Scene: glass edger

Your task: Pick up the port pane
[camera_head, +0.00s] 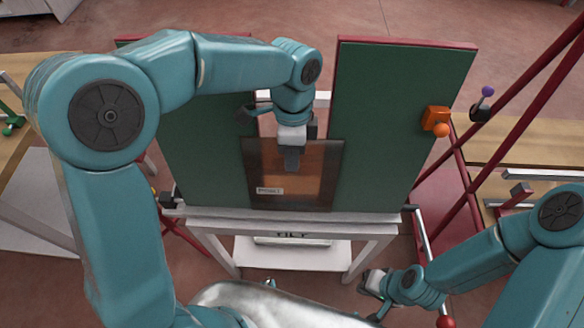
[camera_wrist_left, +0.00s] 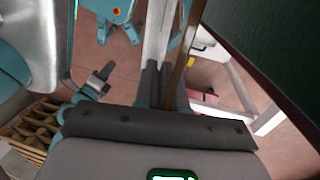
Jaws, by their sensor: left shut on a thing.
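The port pane (camera_head: 318,191) is a brown-tinted, see-through sheet with a small white label near its lower left. It stands in the gap between two dark green panels, just above the white ledge. My left gripper (camera_head: 291,160) reaches down from above and is shut on the pane at its upper middle. In the left wrist view the pane (camera_wrist_left: 184,50) shows nearly edge-on as a thin brown strip rising from the jaws (camera_wrist_left: 170,106). My right gripper (camera_head: 371,284) is low at the right, away from the pane; its jaws are too small to read.
The green panels (camera_head: 400,120) flank the pane on a white stand (camera_head: 300,226). An orange knob (camera_head: 436,121) sits on the right panel's edge. Dark red bars (camera_head: 525,90) and a wooden bench (camera_head: 530,147) are at the right. A wooden table (camera_head: 40,90) is at the left.

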